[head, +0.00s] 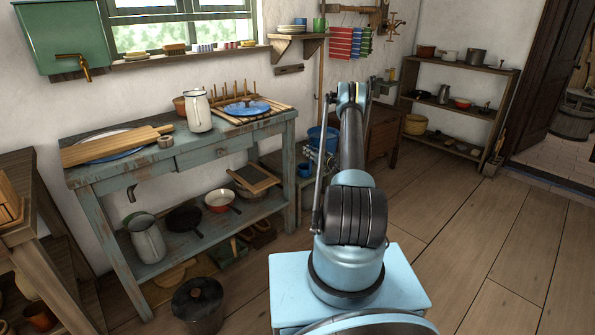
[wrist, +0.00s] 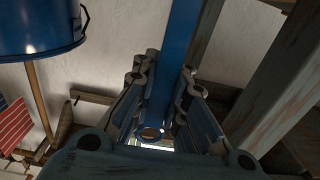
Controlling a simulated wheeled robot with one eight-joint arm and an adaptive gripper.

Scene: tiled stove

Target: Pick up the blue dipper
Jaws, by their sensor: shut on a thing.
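The blue dipper (wrist: 180,45) shows in the wrist view as a long, flat, glossy blue strip, most likely its handle. It runs from the top edge down between the fingers of my gripper (wrist: 165,85). My gripper is shut on this strip, with a finger on each side. A small ring-like end (wrist: 150,133) shows low between the fingers. The dipper's bowl is not clearly visible. In the head view my own arm covers most of the gripper, and I cannot make out the dipper there.
A blue bucket (head: 318,136) is behind my arm; it also shows in the wrist view (wrist: 38,32). A worn blue-grey workbench (head: 190,160) with crockery stands left. Shelves (head: 455,100) stand at the back right. The plank floor (head: 470,235) on the right is clear.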

